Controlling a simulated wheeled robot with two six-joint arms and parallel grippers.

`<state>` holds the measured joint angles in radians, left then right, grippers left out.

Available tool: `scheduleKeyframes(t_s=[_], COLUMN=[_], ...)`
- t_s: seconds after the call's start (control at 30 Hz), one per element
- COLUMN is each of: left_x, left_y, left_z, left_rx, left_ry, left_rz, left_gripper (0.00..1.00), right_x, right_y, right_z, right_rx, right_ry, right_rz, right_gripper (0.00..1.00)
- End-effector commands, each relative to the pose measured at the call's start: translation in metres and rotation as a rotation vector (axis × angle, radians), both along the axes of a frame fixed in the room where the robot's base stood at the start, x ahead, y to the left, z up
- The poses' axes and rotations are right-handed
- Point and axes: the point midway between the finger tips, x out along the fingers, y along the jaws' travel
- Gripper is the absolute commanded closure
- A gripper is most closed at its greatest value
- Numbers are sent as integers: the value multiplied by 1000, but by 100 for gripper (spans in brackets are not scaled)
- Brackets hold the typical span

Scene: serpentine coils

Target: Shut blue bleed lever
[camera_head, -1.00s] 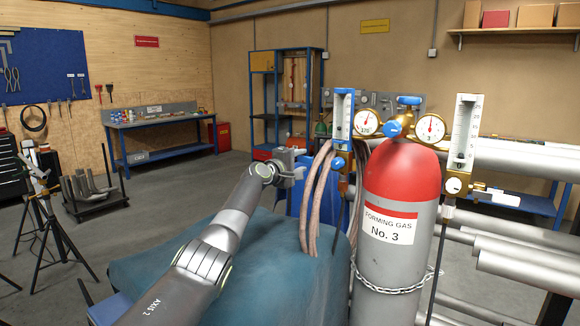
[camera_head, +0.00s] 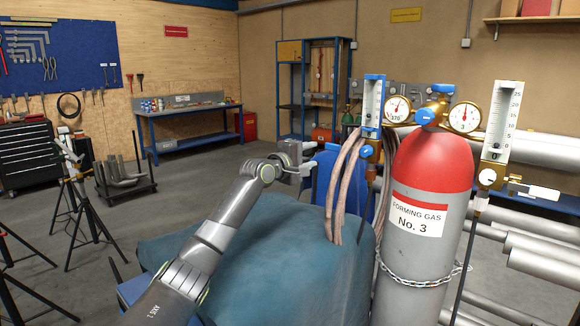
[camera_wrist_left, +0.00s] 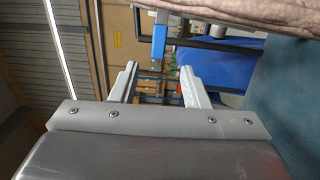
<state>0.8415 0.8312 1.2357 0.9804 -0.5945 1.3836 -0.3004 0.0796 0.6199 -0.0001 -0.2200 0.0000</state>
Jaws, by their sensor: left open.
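A small blue lever or knob (camera_head: 366,152) sits at the foot of the left flowmeter (camera_head: 373,103), beside the hoses. Its exact lever position is too small to tell. My left gripper (camera_head: 314,159) is left of it, apart from it, with the pinkish hoses between them in the picture. In the left wrist view the two fingers (camera_wrist_left: 158,88) are spread with nothing between them. A blue block (camera_wrist_left: 162,38) shows beyond the fingertips there; I cannot tell whether it is the lever. My right gripper is not in view.
The red-topped gas cylinder (camera_head: 428,225) carries gauges and a chain. A blue object (camera_head: 325,185) is behind the hoses.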

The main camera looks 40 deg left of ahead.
Motion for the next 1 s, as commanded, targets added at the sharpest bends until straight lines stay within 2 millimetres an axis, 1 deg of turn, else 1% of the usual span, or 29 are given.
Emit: scheduleKeyframes(t_s=[0.03,0.3,0.5,0.7,1.0], left_x=[-8,-48,-71,-80,-80], left_y=[2,4,6,5,5], left_z=[-3,-3,-2,-1,0], left_rx=[6,6,3,0,-1], left_ry=[0,1,0,0,0], left_rz=[2,1,1,-2,-2], left_gripper=[58,58,58,58,58], right_x=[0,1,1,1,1], right_y=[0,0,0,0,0], right_z=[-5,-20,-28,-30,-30], right_rx=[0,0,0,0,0], right_ry=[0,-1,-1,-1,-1], right_rz=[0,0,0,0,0], right_gripper=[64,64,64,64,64])
